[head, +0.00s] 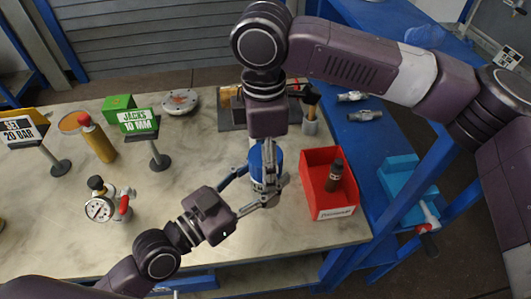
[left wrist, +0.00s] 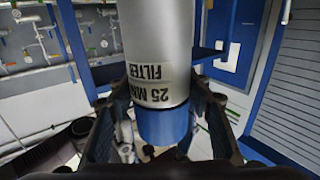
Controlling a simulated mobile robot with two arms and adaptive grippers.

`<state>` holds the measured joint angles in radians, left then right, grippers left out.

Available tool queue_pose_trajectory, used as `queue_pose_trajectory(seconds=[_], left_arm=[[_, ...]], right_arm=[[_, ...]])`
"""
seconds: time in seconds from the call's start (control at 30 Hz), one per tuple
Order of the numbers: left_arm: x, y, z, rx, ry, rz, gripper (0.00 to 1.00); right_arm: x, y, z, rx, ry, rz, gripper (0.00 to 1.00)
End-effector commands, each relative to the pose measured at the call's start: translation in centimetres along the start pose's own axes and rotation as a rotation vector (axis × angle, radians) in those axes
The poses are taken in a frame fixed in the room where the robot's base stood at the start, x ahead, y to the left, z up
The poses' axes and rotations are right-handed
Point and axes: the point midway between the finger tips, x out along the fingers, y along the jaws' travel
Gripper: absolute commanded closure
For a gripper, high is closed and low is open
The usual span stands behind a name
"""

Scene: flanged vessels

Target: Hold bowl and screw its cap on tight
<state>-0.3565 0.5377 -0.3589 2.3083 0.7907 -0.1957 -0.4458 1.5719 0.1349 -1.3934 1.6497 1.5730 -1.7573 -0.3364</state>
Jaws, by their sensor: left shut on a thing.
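The filter bowl is a silver cylinder (left wrist: 155,55) with upside-down "25 MM FILTER" lettering and a blue end (left wrist: 165,125) in the left wrist view. In the head view its blue part (head: 257,163) shows at the table's right-hand side. My left gripper (head: 254,184) is shut on it, with its fingers on either side in the left wrist view (left wrist: 160,115). My right gripper (head: 266,118) points down right above the blue part. Its fingertips are hidden, so I cannot tell whether it touches. I cannot make out the cap separately.
A red bin (head: 318,205) with a dark cylinder stands close on the right. A pressure gauge (head: 99,208), a "JACKS 10 MM" sign (head: 138,120) and an orange bottle (head: 97,140) stand on the left. A flanged disc (head: 180,102) lies behind.

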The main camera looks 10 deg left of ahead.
Motion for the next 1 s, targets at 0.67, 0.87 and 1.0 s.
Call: queue_pose_trajectory(seconds=[0.67, 0.87, 1.0], left_arm=[[0.01, 0.00, -0.24, 0.000, 0.005, 0.000, 1.00], [0.01, 0.00, -0.24, 0.000, 0.005, 0.000, 1.00], [0.01, -0.01, -0.23, 0.000, 0.005, -0.001, 1.00]], right_arm=[[-0.05, 0.03, 0.03, 0.001, 0.000, 0.000, 0.81], [-0.05, 0.03, 0.03, 0.001, 0.000, 0.000, 0.34], [-0.05, 0.02, 0.03, 0.001, 0.000, 0.000, 0.31]])
